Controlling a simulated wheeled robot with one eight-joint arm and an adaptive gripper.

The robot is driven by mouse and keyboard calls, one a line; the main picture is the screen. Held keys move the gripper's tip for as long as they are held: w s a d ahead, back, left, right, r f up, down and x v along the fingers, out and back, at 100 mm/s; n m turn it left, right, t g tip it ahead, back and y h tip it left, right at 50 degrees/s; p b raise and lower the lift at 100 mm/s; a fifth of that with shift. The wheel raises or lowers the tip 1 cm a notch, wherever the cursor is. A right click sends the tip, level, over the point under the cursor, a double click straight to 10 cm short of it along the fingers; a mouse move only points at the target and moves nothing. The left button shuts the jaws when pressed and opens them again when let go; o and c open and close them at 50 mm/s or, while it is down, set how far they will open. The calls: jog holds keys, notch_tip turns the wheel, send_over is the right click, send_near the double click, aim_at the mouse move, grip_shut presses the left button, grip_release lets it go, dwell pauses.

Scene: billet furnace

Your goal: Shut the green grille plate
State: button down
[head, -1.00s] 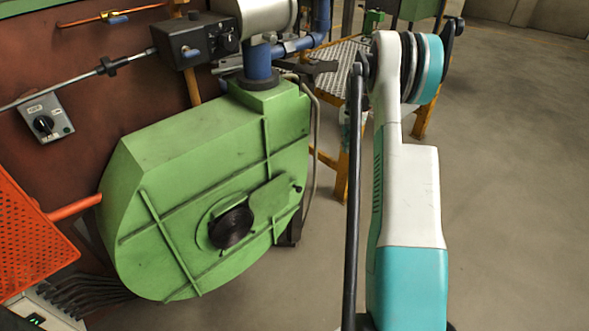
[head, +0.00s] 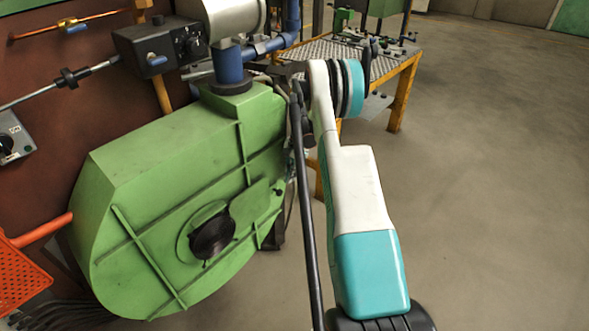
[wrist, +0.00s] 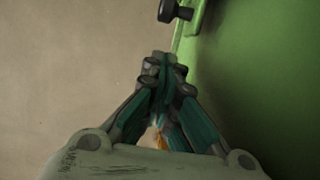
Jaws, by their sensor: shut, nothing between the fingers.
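The green grille plate (head: 258,202) sits on the flat face of the green blower housing (head: 160,165), to the right of the round dark grille (head: 212,236). Most of the grille shows uncovered. A small dark knob (head: 279,192) is at the plate's right end. In the wrist view a dark knob (wrist: 175,10) stands out from a green edge at the top. My gripper (wrist: 165,60) is shut and empty, just below that knob in the picture and apart from it. In the head view my gripper cannot be made out clearly.
An orange mesh guard (head: 18,278) is at the lower left. A blue pipe (head: 228,66) and dark control box (head: 165,45) are above the housing. A yellow-framed metal bench (head: 400,90) stands behind my arm. The floor at right is clear.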

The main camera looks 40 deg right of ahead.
aim_at(252, 207)
jog(key=a, duration=0.2)
jog(key=shift+s+a+f+b, duration=0.15)
jog(key=shift+a+f+b, duration=0.05)
jog(key=shift+a+b, duration=0.15)
jog(key=a, duration=0.6)
jog(key=s+a+b, duration=0.1)
jog(key=a, duration=1)
jog(key=shift+s+a, duration=0.2)
jog(key=shift+a, duration=0.15)
